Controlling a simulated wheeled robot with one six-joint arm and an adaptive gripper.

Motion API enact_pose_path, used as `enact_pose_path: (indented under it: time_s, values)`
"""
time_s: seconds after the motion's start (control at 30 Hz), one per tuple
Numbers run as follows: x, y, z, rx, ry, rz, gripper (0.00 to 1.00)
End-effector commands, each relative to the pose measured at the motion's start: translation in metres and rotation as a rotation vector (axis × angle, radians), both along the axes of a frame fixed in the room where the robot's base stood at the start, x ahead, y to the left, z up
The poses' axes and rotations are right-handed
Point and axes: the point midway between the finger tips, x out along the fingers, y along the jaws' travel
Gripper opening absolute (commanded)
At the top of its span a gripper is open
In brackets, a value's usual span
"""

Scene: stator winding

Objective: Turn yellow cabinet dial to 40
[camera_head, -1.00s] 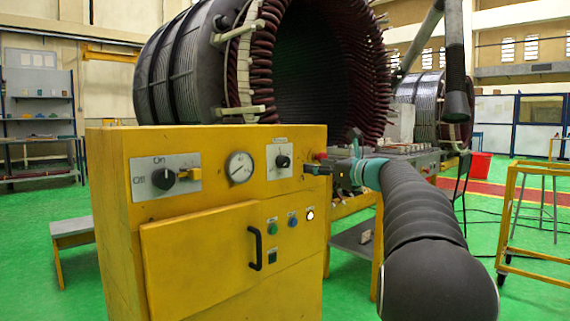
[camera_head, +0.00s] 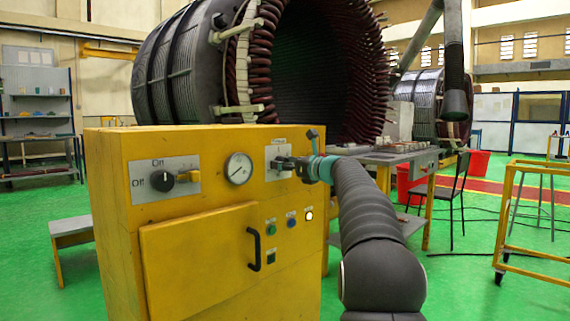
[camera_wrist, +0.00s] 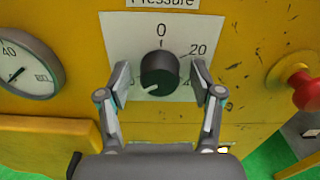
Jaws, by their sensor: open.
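The yellow cabinet (camera_head: 200,240) stands at centre left in the head view. Its dial is a dark round knob (camera_wrist: 160,68) on a white plate (camera_wrist: 182,30) labelled "Pressure", with 0 at the top, 20 at the upper right and a partly hidden 4 at the lower right. A pale mark shows on the knob's lower left edge. My gripper (camera_wrist: 162,80) is open, with one finger on each side of the knob and visible gaps between. In the head view my gripper (camera_head: 286,163) covers the knob and part of its plate.
A round gauge (camera_head: 239,168) sits left of the dial; it also shows in the wrist view (camera_wrist: 25,62). A red button (camera_wrist: 305,90) is to the right. An Off/On switch (camera_head: 164,180), door handle (camera_head: 254,248) and small buttons are on the cabinet front. A bench (camera_head: 400,155) stands behind.

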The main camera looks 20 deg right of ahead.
Motion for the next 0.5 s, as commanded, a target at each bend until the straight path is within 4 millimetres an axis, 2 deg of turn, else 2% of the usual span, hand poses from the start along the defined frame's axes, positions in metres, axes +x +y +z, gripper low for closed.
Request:
enact_pose_path:
  time_s: [0.13, 0.17, 0.37, 0.4, 0.5]
  values:
    - [-0.0001, 0.0001, 0.0000, 0.000, 0.000, 0.000, 0.66]
    - [-0.0001, 0.0001, 0.0000, 0.000, 0.000, 0.000, 0.61]
    - [-0.0003, 0.0001, 0.0001, 0.000, 0.000, 0.000, 0.11]
    - [-0.0003, 0.0001, 0.0001, 0.000, 0.000, 0.000, 0.06]
    - [-0.0004, 0.0001, 0.0001, -0.001, 0.000, 0.000, 0.06]
